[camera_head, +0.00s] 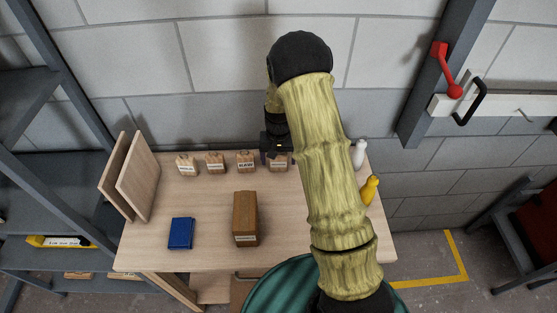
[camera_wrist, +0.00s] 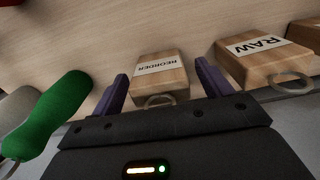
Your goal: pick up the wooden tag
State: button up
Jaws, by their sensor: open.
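Several wooden tags with white labels stand in a row at the back of the table. One tag reading REORDER (camera_wrist: 161,72) lies between the two purple fingers of my gripper (camera_wrist: 162,84) in the wrist view. The gripper is open, and I see clear gaps at the tag's sides. A metal ring shows at the tag's near end. A tag reading RAW (camera_wrist: 262,58) lies just to the right. In the head view my gripper (camera_head: 277,150) is over the rightmost visible tag (camera_head: 278,164), partly hiding it. The RAW tag (camera_head: 246,161) is left of it there.
A green rounded object (camera_wrist: 52,112) lies close left of the gripper in the wrist view. A brown box (camera_head: 245,215), a blue book (camera_head: 181,233) and upright boards (camera_head: 137,178) are on the table (camera_head: 205,200). White (camera_head: 359,153) and yellow (camera_head: 370,190) objects stand right of my arm.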

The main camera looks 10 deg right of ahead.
dwell(0.4)
jog(key=c, duration=1.1)
jog(key=shift+r, duration=0.1)
notch_tip(320, 180, up, 10)
jog(key=shift+f+b, duration=0.1)
jog(key=shift+b, duration=0.95)
